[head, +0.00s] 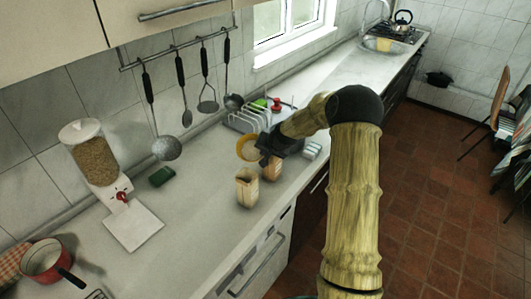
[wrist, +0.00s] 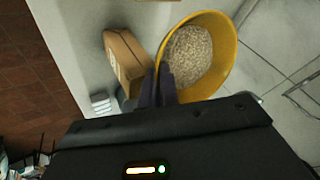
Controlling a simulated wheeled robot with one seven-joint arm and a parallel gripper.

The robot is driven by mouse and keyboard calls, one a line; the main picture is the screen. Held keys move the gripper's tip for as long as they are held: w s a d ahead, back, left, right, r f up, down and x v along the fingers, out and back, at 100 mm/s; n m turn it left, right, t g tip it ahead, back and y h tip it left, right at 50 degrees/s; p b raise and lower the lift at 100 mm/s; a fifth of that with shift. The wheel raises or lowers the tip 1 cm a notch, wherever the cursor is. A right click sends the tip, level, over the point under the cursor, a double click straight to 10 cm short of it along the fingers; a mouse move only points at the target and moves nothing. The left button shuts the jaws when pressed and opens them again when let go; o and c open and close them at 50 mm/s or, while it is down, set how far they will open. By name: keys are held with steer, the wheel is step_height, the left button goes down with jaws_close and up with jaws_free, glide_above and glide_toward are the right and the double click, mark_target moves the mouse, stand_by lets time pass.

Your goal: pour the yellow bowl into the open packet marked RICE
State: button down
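The yellow bowl (head: 243,148) is in the air over the counter; in the wrist view the bowl (wrist: 229,40) holds pale grain. My gripper (head: 262,150) is shut on its rim; the dark fingers (wrist: 158,86) meet at the bowl's near left edge. A tan packet (head: 246,190) with an open top stands upright on the counter, in front of the bowl. A second brown packet (head: 271,170) stands to its right, partly hidden under my gripper. A brown packet (wrist: 127,60) shows beside the bowl in the wrist view. I cannot read any markings.
A white dish rack (head: 245,118) stands behind the bowl. A grain dispenser (head: 93,160), a white board (head: 133,226) and a red pot (head: 46,260) are at left. Utensils hang above. The counter left of the packets is clear.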

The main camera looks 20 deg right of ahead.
steer(key=shift+s+a+f+t+b, duration=0.1)
steer(key=shift+s+a+t+b, duration=0.2)
steer(key=shift+b, duration=0.8)
steer(key=shift+s+a+r+n+t+h+b, duration=0.2)
steer(key=shift+s+t+b, duration=0.2)
steer(key=shift+b, duration=0.6)
steer(key=shift+s+a+r+n+t+h+b, duration=0.15)
steer(key=shift+s+t+b, duration=0.25)
steer(key=shift+b, duration=0.6)
steer(key=shift+s+a+r+t+h+b, duration=0.1)
steer(key=shift+s+r+t+h+b, duration=0.2)
steer(key=shift+b, duration=0.85)
steer(key=shift+s+a+f+t+h+b, duration=0.1)
steer(key=shift+t+b, duration=0.3)
steer(key=shift+b, duration=0.75)
steer(key=shift+s+a+r+n+t+h+b, duration=0.15)
steer(key=shift+t+b, duration=0.3)
steer(key=shift+b, duration=0.95)
steer(key=shift+s+d+r+n+t+h+b, duration=0.15)
steer(key=shift+t+b, duration=0.25)
steer(key=shift+b, duration=1)
steer(key=shift+s+a+r+n+t+h+b, duration=0.2)
steer(key=shift+t+b, duration=0.25)
steer(key=shift+b, duration=0.95)
